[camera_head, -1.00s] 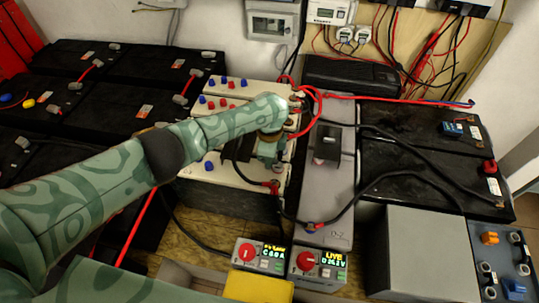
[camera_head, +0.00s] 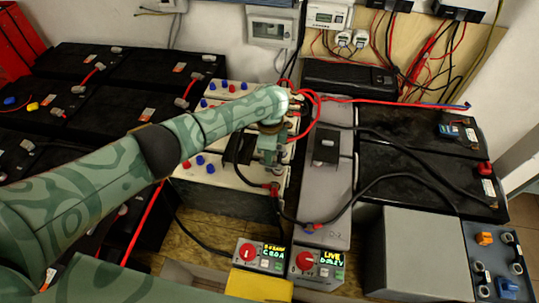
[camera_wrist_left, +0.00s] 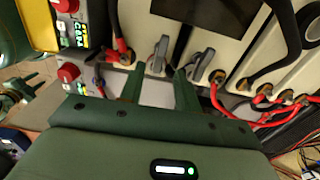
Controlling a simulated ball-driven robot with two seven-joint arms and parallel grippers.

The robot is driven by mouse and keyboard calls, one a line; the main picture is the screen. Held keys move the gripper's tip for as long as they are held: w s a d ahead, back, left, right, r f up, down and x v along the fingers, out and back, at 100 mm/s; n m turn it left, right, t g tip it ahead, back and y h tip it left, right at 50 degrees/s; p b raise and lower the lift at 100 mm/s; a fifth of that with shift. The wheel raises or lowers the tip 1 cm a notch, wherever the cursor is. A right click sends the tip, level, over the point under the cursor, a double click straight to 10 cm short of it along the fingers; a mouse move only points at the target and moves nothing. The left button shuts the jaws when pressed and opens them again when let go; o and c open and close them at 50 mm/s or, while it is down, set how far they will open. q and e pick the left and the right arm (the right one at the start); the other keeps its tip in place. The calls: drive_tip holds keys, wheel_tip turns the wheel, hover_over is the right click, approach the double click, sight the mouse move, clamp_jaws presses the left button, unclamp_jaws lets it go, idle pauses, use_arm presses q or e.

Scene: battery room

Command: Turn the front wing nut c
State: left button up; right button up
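My left gripper (camera_head: 268,160) is over the front right part of the white-topped battery block (camera_head: 225,172), pointing down. In the left wrist view the left gripper (camera_wrist_left: 158,88) has two dark green fingers apart, with nothing seen between them. Two grey wing nuts stand just beyond the fingertips on the pale battery top: one (camera_wrist_left: 159,52) ahead of the gap, one (camera_wrist_left: 201,65) by the right finger. I cannot tell which is wing nut c, and contact with either is unclear. A greenish gripper-like part (camera_wrist_left: 17,92) at the wrist view's left edge may be my right gripper.
Two meter boxes with red knobs (camera_head: 247,252) (camera_head: 305,261) stand in front of the batteries. Black and red cables (camera_head: 352,205) run across the tops. A grey box (camera_head: 420,250) stands at front right. Black batteries (camera_head: 110,110) fill the left side.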

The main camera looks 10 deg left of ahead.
use_arm(q)
wheel_tip(320, 180, up, 12)
drive_tip(key=p, duration=0.4)
drive_tip(key=shift+f+p, duration=0.15)
drive_tip(key=shift+p, duration=0.15)
